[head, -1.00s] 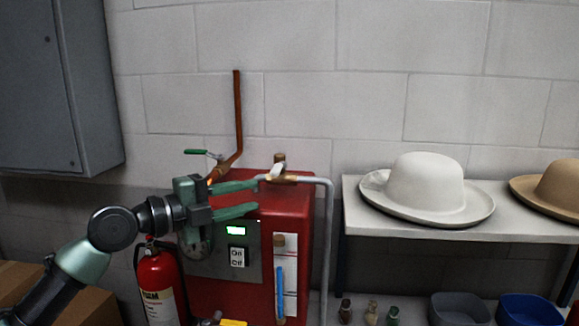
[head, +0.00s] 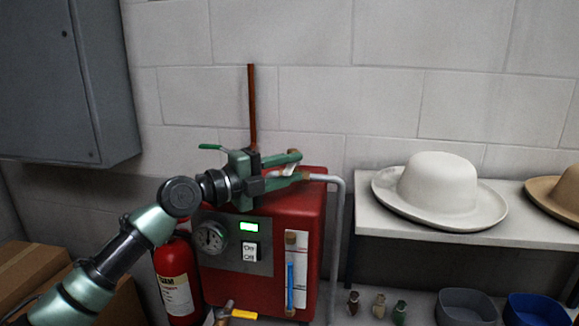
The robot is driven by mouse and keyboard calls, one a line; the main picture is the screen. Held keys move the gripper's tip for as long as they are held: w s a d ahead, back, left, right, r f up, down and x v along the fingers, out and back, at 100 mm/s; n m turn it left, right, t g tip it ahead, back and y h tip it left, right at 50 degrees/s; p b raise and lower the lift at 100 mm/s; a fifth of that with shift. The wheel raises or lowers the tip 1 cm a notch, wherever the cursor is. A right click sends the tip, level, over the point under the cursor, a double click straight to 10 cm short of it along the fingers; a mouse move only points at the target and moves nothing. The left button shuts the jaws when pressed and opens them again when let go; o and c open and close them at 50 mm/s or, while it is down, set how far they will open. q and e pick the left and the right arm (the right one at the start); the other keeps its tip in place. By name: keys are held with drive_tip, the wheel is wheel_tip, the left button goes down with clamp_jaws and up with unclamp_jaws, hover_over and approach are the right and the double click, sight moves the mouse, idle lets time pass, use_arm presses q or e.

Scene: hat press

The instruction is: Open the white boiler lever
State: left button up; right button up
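The red boiler (head: 262,284) stands against the wall, with a dial and a lit green display on its front panel. The small white lever (head: 290,170) is on the pipe fitting at the top of the boiler, partly hidden by my gripper. My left gripper (head: 299,166) reaches in from the left over the boiler top. Its two fingers are apart, one behind and one in front of the white lever. I cannot tell whether they touch it. My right gripper is not in view.
A copper pipe (head: 252,108) with a green-handled valve (head: 210,147) rises behind my gripper. A grey pipe (head: 338,240) runs down the boiler's right side. A fire extinguisher (head: 176,278) stands left. A shelf (head: 400,230) with a white hat (head: 438,187) is right.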

use_arm(q)
clamp_jaws()
drive_tip(key=shift+s, duration=0.1)
idle(1.2)
